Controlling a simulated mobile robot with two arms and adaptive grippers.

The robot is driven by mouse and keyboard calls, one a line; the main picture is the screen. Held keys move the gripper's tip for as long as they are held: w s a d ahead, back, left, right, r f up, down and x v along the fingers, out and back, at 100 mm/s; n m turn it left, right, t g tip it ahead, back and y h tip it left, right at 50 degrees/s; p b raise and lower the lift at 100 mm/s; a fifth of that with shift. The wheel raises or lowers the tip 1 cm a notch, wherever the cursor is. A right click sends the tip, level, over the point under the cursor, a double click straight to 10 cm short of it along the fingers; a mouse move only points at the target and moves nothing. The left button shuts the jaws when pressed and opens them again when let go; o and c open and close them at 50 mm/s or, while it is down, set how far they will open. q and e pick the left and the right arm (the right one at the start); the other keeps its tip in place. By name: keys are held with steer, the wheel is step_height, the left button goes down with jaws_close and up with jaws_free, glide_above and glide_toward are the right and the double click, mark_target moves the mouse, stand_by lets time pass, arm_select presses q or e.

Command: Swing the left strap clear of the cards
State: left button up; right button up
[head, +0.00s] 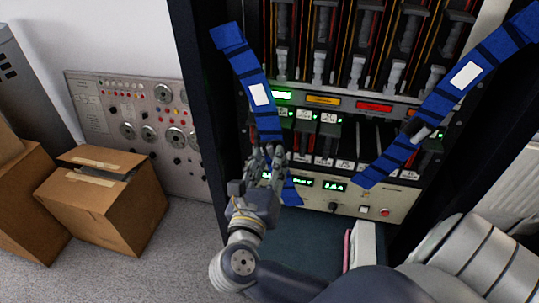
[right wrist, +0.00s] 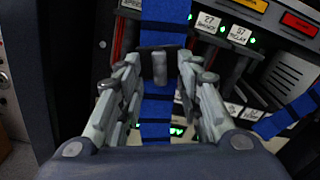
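The left blue strap (head: 246,68) hangs slantwise across the card rack, from upper left down to the lower panel, with a white label on it. My right gripper (head: 266,160) is at the strap's lower part. In the right wrist view the strap (right wrist: 157,107) runs between the two fingers of the gripper (right wrist: 158,70), which stand apart with gaps beside it. A dark bar with a grey knob shows at the strap between the fingertips. The cards (head: 327,138) sit in the rack, some behind the strap. My left gripper is not in view.
A right blue strap (head: 440,97) crosses the rack's other side. Cardboard boxes (head: 105,205) stand on the floor at left, before a grey panel with dials (head: 140,115). The black rack frame (head: 203,90) borders the strap on the left.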

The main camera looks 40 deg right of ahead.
steer(key=shift+w+d, duration=0.3)
steer(key=shift+d, duration=0.05)
steer(key=shift+c, duration=0.3)
jaws_close()
steer(key=shift+w+a+f, duration=0.1)
steer(key=shift+f, duration=0.05)
steer(key=w+a+f+m+b, duration=0.1)
steer(key=w+a+m+b, duration=0.3)
steer(key=b, duration=0.5)
steer(key=w+a, duration=0.2)
steer(key=w, duration=0.1)
steer(key=shift+b, duration=0.35)
steer(key=shift+f, duration=0.1)
